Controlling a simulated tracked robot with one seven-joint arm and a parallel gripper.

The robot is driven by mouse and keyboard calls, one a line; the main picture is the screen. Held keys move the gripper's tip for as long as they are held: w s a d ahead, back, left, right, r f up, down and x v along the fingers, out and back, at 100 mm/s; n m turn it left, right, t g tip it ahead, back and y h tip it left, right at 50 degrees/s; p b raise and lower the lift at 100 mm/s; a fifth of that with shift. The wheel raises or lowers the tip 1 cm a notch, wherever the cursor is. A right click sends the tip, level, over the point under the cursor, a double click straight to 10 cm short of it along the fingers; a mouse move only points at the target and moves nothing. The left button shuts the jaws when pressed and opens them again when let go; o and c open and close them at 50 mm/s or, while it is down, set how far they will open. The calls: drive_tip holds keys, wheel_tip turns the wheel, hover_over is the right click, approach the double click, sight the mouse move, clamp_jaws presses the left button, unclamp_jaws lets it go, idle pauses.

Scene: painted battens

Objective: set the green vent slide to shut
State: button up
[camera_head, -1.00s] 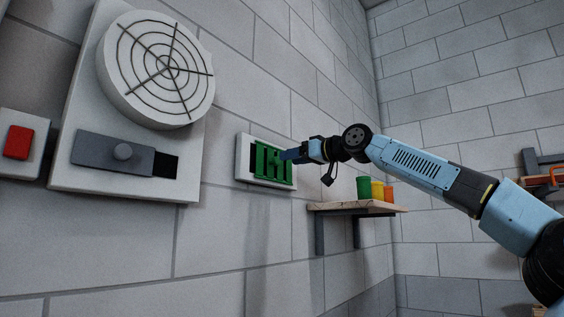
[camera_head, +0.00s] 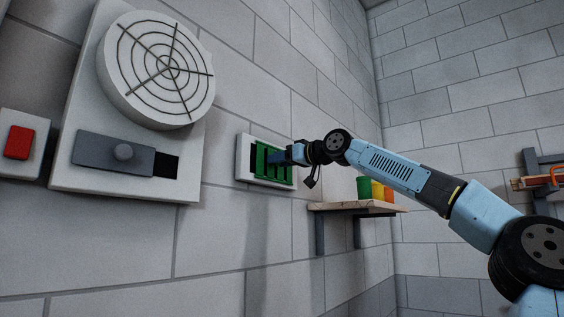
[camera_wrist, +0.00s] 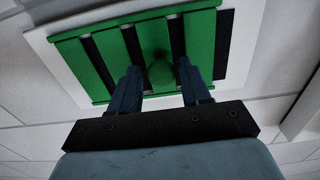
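The green vent slide (camera_head: 262,172) is a slatted plate on a white plate (camera_head: 243,157) fixed to the wall. In the wrist view the slide (camera_wrist: 200,45) shows dark slots between its green slats. A round green knob (camera_wrist: 160,73) stands out from its middle. My gripper (camera_head: 277,157) is at the slide in the head view and hides part of it. In the wrist view my gripper (camera_wrist: 159,72) is open, with one blue finger on each side of the knob. Gaps show between fingers and knob. I cannot tell the depth of the fingertips along it.
A round grille (camera_head: 160,68) and a grey slider with a knob (camera_head: 105,154) are on a panel to the left, beside a red button (camera_head: 18,142). A wooden shelf (camera_head: 340,206) with coloured cups (camera_head: 377,189) juts out just right of the vent, below my arm.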

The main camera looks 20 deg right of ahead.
clamp_jaws()
idle(0.3)
drive_tip(key=shift+s+a, duration=0.4)
drive_tip(key=shift+a, duration=0.2)
drive_tip(key=shift+s+a, duration=0.4)
drive_tip(key=shift+a, duration=0.2)
drive_tip(key=shift+o, duration=1.1)
unclamp_jaws()
drive_tip(key=shift+s+d, duration=0.1)
